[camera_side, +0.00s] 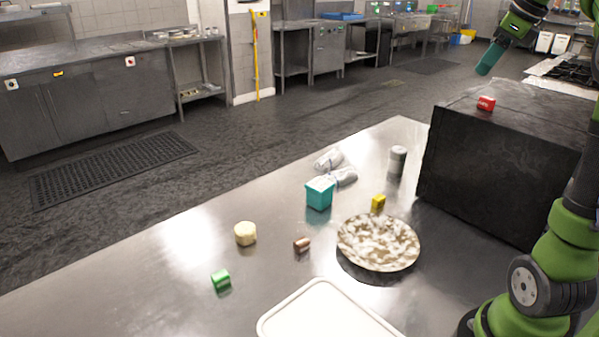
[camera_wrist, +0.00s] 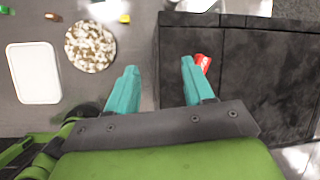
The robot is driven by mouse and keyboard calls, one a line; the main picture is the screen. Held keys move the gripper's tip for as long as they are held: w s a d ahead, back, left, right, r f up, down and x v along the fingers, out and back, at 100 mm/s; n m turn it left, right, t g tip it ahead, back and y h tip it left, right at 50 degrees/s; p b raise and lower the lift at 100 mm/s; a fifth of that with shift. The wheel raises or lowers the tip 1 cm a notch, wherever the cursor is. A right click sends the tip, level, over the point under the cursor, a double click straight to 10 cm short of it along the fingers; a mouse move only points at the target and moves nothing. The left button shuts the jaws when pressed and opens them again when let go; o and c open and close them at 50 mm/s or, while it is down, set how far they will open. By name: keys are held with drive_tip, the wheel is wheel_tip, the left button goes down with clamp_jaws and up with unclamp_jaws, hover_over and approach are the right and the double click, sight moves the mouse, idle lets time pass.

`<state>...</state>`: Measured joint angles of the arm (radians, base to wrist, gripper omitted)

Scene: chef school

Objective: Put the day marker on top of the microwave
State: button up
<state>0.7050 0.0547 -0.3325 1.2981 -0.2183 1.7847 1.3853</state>
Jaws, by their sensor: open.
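A small red block with a pale mark, which looks like the day marker (camera_side: 486,103), rests on top of the black box-shaped microwave (camera_side: 495,160). In the wrist view the red block (camera_wrist: 202,63) is partly hidden behind my right-hand finger, and the microwave (camera_wrist: 265,85) fills the right side. My gripper (camera_wrist: 159,68) is open, with its two teal fingers apart and nothing between them. In the side view its teal fingers (camera_side: 490,58) are above the microwave's far side, clear of the red block.
On the steel table stand a patterned plate (camera_side: 378,243), a white tray (camera_side: 325,312), a teal box (camera_side: 319,193), a grey-white shaker (camera_side: 397,160) and clear wrapped items (camera_side: 337,168). Small yellow (camera_side: 378,202), brown (camera_side: 302,245), cream (camera_side: 245,233) and green (camera_side: 221,280) pieces lie around them.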

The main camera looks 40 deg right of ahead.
drive_tip(key=w+a+f+n+t+y, duration=0.1)
drive_tip(key=w+a+f+n, duration=0.2)
drive_tip(key=a+n, duration=0.85)
drive_tip(key=s+a+f+n, duration=0.2)
drive_tip(key=a+f+n, duration=0.2)
drive_tip(key=a+n, duration=0.2)
drive_tip(key=s+a+f+n+y, duration=0.1)
drive_tip(key=s+a+f+n, duration=0.1)
drive_tip(key=a+f+n, duration=0.3)
drive_tip(key=s+a+f+n+t+y, duration=0.1)
drive_tip(key=a+f+n, duration=0.3)
drive_tip(key=a+n, duration=0.3)
drive_tip(key=a, duration=0.4)
drive_tip(key=shift+s+a+f, duration=0.25)
drive_tip(key=shift+s+a, duration=0.05)
drive_tip(key=shift+s, duration=0.1)
